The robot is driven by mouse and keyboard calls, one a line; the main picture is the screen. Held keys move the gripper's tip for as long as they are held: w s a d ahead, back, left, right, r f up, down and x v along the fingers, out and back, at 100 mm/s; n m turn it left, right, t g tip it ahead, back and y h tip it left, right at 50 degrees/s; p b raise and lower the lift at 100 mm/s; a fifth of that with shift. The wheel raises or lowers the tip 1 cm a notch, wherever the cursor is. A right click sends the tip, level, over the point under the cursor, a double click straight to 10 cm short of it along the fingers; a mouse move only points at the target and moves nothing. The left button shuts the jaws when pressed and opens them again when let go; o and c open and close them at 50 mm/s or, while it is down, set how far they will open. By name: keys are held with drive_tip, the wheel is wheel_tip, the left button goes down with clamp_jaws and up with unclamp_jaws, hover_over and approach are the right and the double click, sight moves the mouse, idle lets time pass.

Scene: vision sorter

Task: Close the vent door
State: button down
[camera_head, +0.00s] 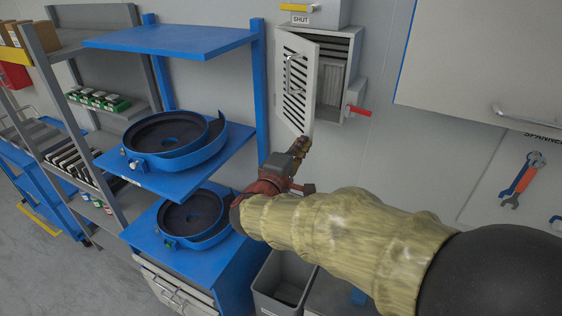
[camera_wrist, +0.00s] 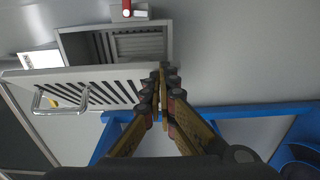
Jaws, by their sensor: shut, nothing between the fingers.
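The vent door (camera_head: 294,84) is a light grey slatted panel with a bar handle (camera_head: 290,72). It stands open, swung out to the left of the grey vent box (camera_head: 352,48), whose inside shows. My gripper (camera_head: 302,147) is shut and empty, at the lower right corner of the door. In the wrist view the gripper (camera_wrist: 162,82) is at the right end of the door (camera_wrist: 28,75), near its edge; I cannot tell whether it touches. The handle (camera_wrist: 60,108) is at the left there, and the open box (camera_wrist: 70,45) is behind.
A red lever (camera_head: 360,111) sits on the box's right side. A blue rack (camera_head: 262,90) with round feeder bowls (camera_head: 150,132) stands to the left. A grey bin (camera_head: 262,298) is below. A white cabinet (camera_head: 480,60) and a spanner board (camera_head: 490,185) are at the right.

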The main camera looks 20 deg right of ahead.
drive_tip(key=w+d+b, duration=0.2)
drive_tip(key=d+b, duration=0.5)
drive_tip(key=w+d+b, duration=0.2)
drive_tip(key=d+b, duration=0.5)
drive_tip(key=shift+w+d, duration=0.25)
drive_tip(key=shift+d, duration=0.1)
drive_tip(key=shift+a+b, duration=0.1)
drive_tip(key=shift+b, duration=0.2)
